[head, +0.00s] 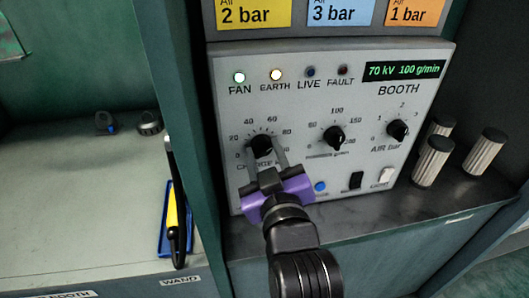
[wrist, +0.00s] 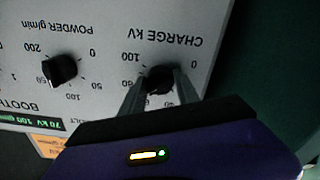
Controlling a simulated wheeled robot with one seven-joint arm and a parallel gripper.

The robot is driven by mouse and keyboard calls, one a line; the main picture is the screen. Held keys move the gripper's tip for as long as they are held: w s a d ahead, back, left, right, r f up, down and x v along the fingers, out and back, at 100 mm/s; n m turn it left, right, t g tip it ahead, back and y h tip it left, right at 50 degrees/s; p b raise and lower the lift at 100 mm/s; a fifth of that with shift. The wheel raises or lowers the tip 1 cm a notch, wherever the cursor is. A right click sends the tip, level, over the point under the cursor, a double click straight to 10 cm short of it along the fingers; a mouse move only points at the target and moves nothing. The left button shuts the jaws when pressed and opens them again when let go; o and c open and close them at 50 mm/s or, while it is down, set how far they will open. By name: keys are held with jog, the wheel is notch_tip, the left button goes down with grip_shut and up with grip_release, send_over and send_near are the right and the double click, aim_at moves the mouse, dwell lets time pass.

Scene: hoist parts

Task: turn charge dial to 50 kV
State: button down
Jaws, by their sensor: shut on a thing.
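The charge dial (head: 261,144) is the leftmost black knob on the booth's grey control panel (head: 350,90), with a scale from 0 to 100 around it. My gripper (head: 264,157) is shut on the charge dial, one finger on each side. In the wrist view the panel is upside down, and the dial (wrist: 160,76) sits between the fingertips under the "CHARGE kV" label. The fingers partly hide the dial and its pointer, so its exact setting is hard to read. The green display (head: 404,70) reads 70 kV 100 g/min.
The powder dial (head: 334,136) and air dial (head: 397,130) are to the right. FAN and EARTH lamps are lit; LIVE and FAULT look dark. Several ribbed cylinders (head: 487,152) stand right of the panel. A black and yellow wand (head: 177,205) lies on the left bench.

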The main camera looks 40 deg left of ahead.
jog(key=n, duration=0.5)
jog(key=shift+n, duration=0.3)
jog(key=shift+n+b, duration=0.6)
jog(key=shift+n, duration=1.6)
jog(key=c, duration=0.9)
grip_release()
jog(key=v, duration=0.8)
jog(key=shift+w, duration=0.1)
